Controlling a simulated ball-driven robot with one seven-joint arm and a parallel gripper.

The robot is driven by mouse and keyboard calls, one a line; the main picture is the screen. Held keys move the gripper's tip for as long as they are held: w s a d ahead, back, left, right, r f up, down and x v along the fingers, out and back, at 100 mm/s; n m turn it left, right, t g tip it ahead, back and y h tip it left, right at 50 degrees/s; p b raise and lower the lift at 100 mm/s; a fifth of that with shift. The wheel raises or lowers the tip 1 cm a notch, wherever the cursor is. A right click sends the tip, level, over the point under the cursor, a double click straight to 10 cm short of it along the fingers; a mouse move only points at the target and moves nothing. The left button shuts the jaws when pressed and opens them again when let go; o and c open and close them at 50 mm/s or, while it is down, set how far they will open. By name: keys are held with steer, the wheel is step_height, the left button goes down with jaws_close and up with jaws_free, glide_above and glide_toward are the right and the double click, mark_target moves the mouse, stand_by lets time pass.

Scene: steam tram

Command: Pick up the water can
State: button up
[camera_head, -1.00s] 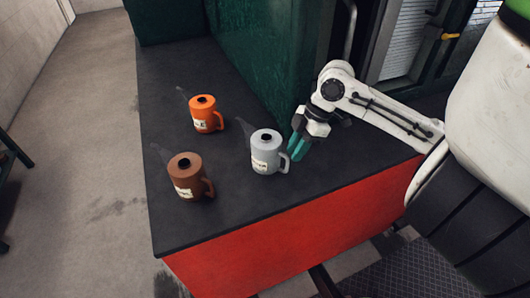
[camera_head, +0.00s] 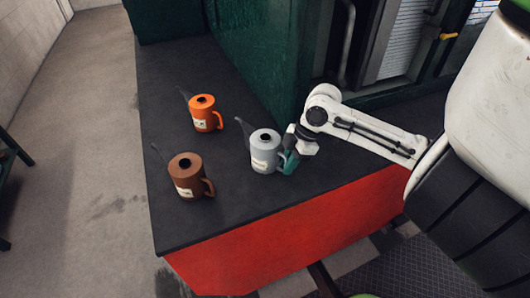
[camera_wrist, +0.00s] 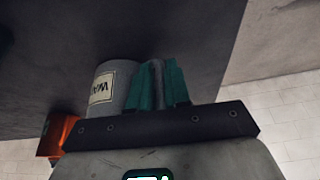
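The water can is the grey can (camera_head: 265,156), upright on the dark counter, with its spout to the upper left and its handle to the right. In the wrist view the grey can (camera_wrist: 112,82) shows a label with the letters "WA"; the rest is cut off. My gripper (camera_head: 291,161) is at its handle side. In the wrist view my gripper's teal fingers (camera_wrist: 159,84) stand close together, one on each side of the grey handle, with no clear gap. The can's base appears to rest on the counter.
An orange can (camera_head: 203,115) stands behind and left of the grey one, and a brown can (camera_head: 186,181) to its left in front. The dark counter (camera_head: 215,225) has a red front. A green wall (camera_head: 255,60) rises behind.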

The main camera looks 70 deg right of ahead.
jaws_close()
steer(key=shift+r, duration=0.45)
step_height(320, 180, up, 2)
steer(key=shift+r, duration=0.15)
steer(key=s+a+r+b, duration=0.2)
steer(key=s+r, duration=0.7)
steer(key=s, duration=0.5)
steer(key=shift+r+b, duration=0.4)
steer(key=shift+b, duration=0.25)
steer(key=shift+o, duration=0.5)
jaws_free()
jaws_close()
